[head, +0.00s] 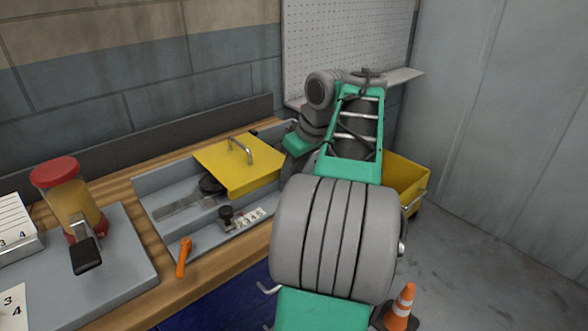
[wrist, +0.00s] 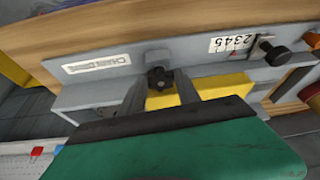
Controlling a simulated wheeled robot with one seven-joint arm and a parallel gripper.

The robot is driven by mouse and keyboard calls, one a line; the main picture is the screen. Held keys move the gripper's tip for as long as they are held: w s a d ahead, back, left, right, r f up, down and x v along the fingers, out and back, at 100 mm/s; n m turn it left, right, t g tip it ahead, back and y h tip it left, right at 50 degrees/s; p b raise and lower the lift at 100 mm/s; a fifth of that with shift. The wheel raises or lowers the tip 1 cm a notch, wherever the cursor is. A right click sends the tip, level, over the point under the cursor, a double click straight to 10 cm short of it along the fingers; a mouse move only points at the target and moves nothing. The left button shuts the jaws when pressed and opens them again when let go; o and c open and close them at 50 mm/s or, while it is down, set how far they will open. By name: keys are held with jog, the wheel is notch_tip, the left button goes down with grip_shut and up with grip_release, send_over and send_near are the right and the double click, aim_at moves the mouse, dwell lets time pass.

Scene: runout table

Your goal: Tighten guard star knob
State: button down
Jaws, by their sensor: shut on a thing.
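The guard star knob (wrist: 159,79) is black and lobed. The yellow guard (wrist: 200,93) shows behind the fingers; in the head view the yellow guard (head: 240,168) lies flat over the grey trough and has a metal handle. In the head view my arm hides the star knob and my fingertips. I cannot tell how tight the knob is.
A second black knob (head: 227,214) stands by a number scale (head: 251,218). An orange lever (head: 184,257) is at the trough's front. A red-capped jar (head: 75,205) stands at left. A yellow bin (head: 405,180) and traffic cone (head: 402,306) are at right.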

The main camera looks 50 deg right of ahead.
jog(key=m+b, duration=0.1)
jog(key=m+h+b, duration=0.1)
jog(key=shift+w+a+f+m, duration=0.1)
jog(key=shift+a+f+m, duration=0.1)
jog(key=shift+a+m, duration=0.1)
jog(key=shift+r+m+h+b, duration=0.1)
jog(key=shift+m+h+b, duration=0.3)
jog(key=shift+m+b, duration=0.45)
jog(key=shift+r+m, duration=0.15)
jog(key=shift+m, duration=0.1)
jog(key=c, duration=0.9)
grip_release()
jog(key=p+v, duration=0.4)
jog(key=v, duration=0.3)
jog(key=shift+r, duration=0.4)
